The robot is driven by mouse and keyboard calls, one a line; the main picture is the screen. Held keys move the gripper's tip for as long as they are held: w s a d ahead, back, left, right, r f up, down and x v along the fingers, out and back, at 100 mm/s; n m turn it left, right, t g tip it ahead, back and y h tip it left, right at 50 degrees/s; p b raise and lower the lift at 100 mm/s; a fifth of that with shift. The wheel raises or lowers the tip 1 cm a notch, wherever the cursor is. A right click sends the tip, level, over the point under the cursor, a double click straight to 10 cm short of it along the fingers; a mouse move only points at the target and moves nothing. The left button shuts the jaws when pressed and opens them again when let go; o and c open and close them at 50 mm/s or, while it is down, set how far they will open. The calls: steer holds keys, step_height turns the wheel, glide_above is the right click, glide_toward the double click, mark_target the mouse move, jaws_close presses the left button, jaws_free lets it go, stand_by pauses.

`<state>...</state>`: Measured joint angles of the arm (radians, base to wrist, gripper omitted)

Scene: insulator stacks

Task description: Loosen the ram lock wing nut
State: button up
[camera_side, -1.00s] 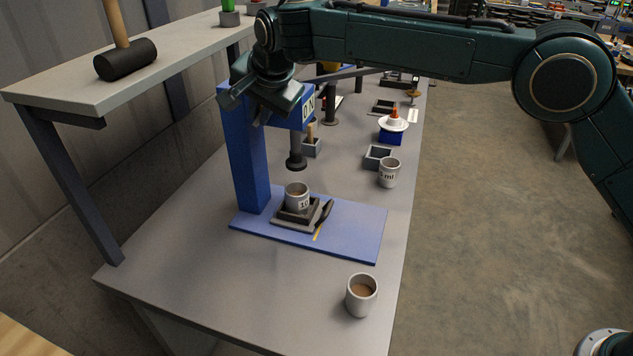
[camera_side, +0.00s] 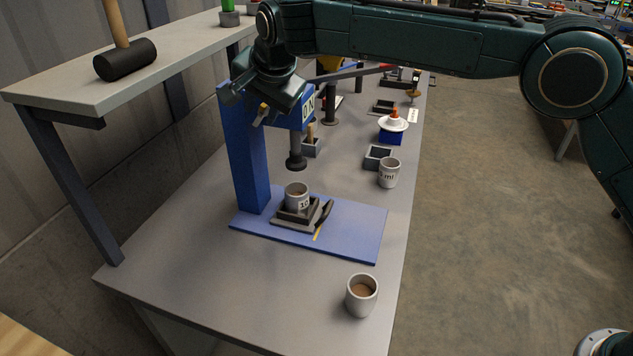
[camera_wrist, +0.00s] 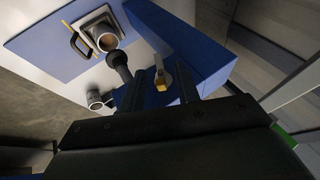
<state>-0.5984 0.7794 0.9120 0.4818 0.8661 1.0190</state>
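The blue press (camera_side: 248,160) stands on the bench, with its ram (camera_side: 296,155) hanging above a cup. A small brass piece, apparently the wing nut (camera_side: 262,114), shows at the press head just below my gripper (camera_side: 257,103). In the wrist view, the wing nut (camera_wrist: 161,84) with a grey part behind it appears between the two dark fingers of my gripper (camera_wrist: 162,88). The fingers are apart, with a visible gap on each side of the nut. I cannot tell how far the fingertips are from it in depth.
A cup (camera_side: 297,195) sits in a dark holder on the blue base plate (camera_side: 355,225). Another cup (camera_side: 361,295) stands at the bench front and a third (camera_side: 389,172) to the right. A shelf (camera_side: 70,95) with a mallet (camera_side: 125,60) is at left.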

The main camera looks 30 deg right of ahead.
steer(key=v, duration=1.2)
steer(key=shift+s+r, duration=0.2)
steer(key=shift+r, duration=0.15)
steer(key=shift+d, duration=0.1)
